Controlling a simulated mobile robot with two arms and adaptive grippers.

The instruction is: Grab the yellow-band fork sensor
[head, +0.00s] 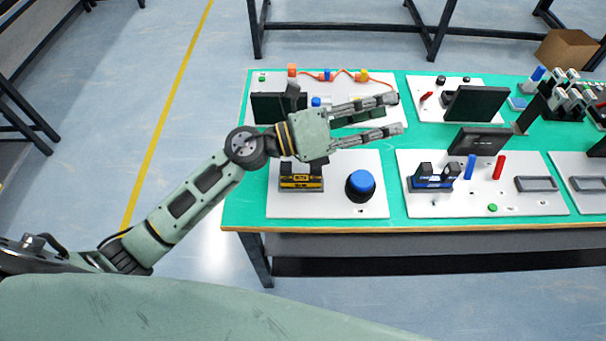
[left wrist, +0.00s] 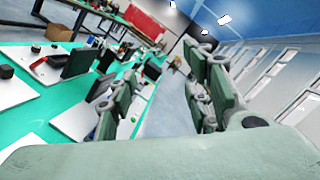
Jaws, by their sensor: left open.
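The yellow-band fork sensor (head: 301,180) is a black two-pronged block with a yellow stripe. It stands upright on a white panel (head: 330,208) at the near left of the green table; its prong tops are close to my wrist in the picture. My left gripper (head: 397,113) is open and empty, above the table. Its fingers point right, past the sensor, over the rear panel. A similar fork sensor with a blue band (head: 433,178) stands on the panel to the right. I cannot make out the yellow-band sensor in the left wrist view, where both fingers show apart. My right gripper is not in view.
A black knob with a blue top (head: 360,186) stands right of the yellow-band sensor. Dark upright screens (head: 480,141), blue and red cylinders (head: 499,167) and a rack of grey-topped parts (head: 568,92) stand farther right. Open floor lies left of the green table (head: 235,200).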

